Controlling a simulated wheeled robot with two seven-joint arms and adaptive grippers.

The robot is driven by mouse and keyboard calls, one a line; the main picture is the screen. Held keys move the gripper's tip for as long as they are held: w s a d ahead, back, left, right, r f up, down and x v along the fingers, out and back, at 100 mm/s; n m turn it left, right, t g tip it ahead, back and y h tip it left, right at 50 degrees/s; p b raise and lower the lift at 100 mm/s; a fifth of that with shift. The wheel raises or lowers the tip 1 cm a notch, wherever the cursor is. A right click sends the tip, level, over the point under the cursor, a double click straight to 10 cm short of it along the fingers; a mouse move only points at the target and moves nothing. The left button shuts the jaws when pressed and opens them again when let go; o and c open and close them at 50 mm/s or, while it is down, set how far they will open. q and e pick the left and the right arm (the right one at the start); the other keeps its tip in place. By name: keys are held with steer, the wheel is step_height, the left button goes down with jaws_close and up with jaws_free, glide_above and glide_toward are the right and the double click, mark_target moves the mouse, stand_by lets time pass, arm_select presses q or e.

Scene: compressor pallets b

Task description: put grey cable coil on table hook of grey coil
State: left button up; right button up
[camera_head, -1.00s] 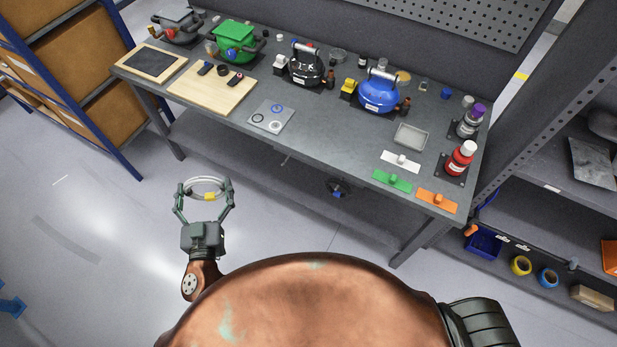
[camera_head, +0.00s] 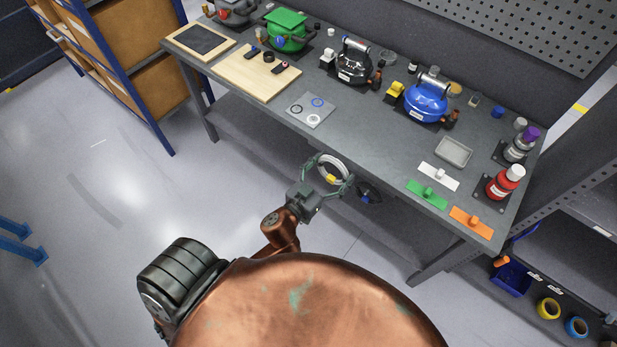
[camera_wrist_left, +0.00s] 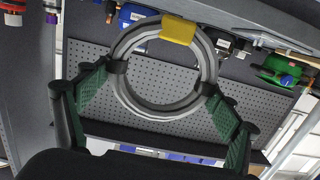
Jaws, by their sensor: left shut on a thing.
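The grey cable coil (camera_head: 340,164) is a light grey ring with a yellow band. My left gripper (camera_head: 329,175) is shut on it and holds it in the air just off the table's front edge. In the left wrist view the coil (camera_wrist_left: 119,90) sits between the two green-padded fingers, its yellow band away from the palm. A dark coil with a blue part (camera_head: 368,193) hangs below the table edge, just right of my gripper in the picture. I cannot make out the grey coil's hook on the table (camera_head: 250,104) front. My right gripper is not in view.
The tabletop holds a green compressor (camera_head: 288,34), a black one (camera_head: 354,66) and a blue one (camera_head: 426,101). White, green (camera_head: 427,194) and orange plates lie near its front right. A shelf with tape rolls stands right.

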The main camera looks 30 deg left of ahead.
arm_select(q)
steer(key=w+a+f+g+b, duration=0.1)
steer(key=a+f+b, duration=0.3)
steer(key=a+f, duration=0.45)
steer(key=w+a+f+g+b, duration=0.1)
steer(key=w+a+f+b, duration=0.15)
steer(key=a+f, duration=0.65)
steer(key=shift+w+d+f+b, duration=0.65)
steer(key=shift+w+b, duration=0.3)
steer(key=shift+w, duration=0.35)
steer(key=shift+w+d+f+b, duration=0.45)
steer(key=shift+w+d+b, duration=0.4)
steer(key=shift+w, duration=0.5)
steer(key=shift+w+d+f+b, duration=0.6)
steer(key=shift+w+b, duration=0.45)
steer(key=shift+w, duration=0.25)
steer(key=shift+w+f+p, duration=0.3)
steer(key=shift+w, duration=0.3)
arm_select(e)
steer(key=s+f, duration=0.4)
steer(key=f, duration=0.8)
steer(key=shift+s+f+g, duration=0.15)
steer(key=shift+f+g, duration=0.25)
arm_select(q)
steer(key=o, duration=1.1)
